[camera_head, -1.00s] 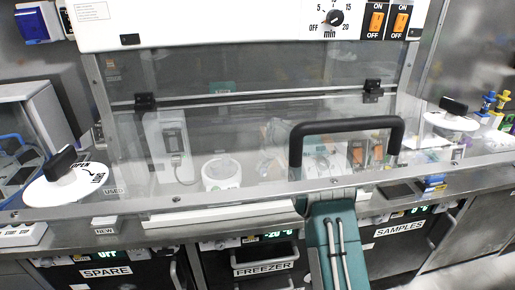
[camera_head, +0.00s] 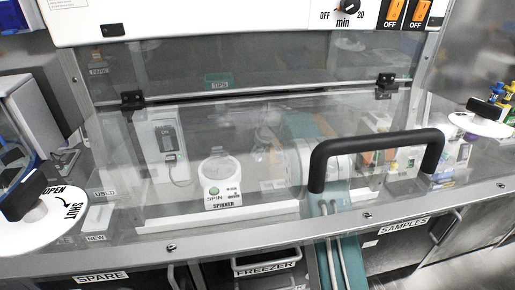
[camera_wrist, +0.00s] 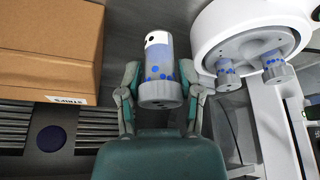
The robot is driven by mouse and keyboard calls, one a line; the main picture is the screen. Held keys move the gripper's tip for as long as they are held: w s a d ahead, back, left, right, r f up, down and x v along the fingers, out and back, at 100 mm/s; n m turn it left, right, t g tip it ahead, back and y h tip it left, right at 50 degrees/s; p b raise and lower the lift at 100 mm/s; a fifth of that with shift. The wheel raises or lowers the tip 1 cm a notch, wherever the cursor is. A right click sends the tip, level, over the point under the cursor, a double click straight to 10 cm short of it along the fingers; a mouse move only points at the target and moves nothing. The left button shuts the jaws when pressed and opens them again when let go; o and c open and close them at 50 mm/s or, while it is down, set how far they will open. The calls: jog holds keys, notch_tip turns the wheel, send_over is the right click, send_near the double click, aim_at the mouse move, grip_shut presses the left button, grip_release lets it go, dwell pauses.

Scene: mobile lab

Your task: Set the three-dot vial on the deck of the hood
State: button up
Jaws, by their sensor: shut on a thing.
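My gripper (camera_wrist: 160,82) is shut on a vial (camera_wrist: 158,62) in the wrist view. The vial is clear with blue contents, blue spots and a white part with dark marks at its far end; I cannot count its dots. The hood (camera_head: 240,82) fills the head view, with a clear front panel and a black handle (camera_head: 375,150). My teal arm reaches in behind the panel, where my gripper is hard to make out.
A spinner (camera_head: 221,180) stands inside the hood, left of my arm. A cardboard box (camera_wrist: 50,48) is left of the vial in the wrist view. A white round device (camera_wrist: 245,28) with two blue-dotted cylinders is close on its right. White dials flank the hood front.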

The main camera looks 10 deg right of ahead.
jog(key=shift+a+f, duration=0.1)
jog(key=shift+f, duration=0.1)
notch_tip(320, 180, down, 3)
jog(key=shift+f, duration=1.7)
jog(key=shift+f, duration=0.5)
jog(key=o, duration=1.1)
jog(key=shift+o, duration=0.2)
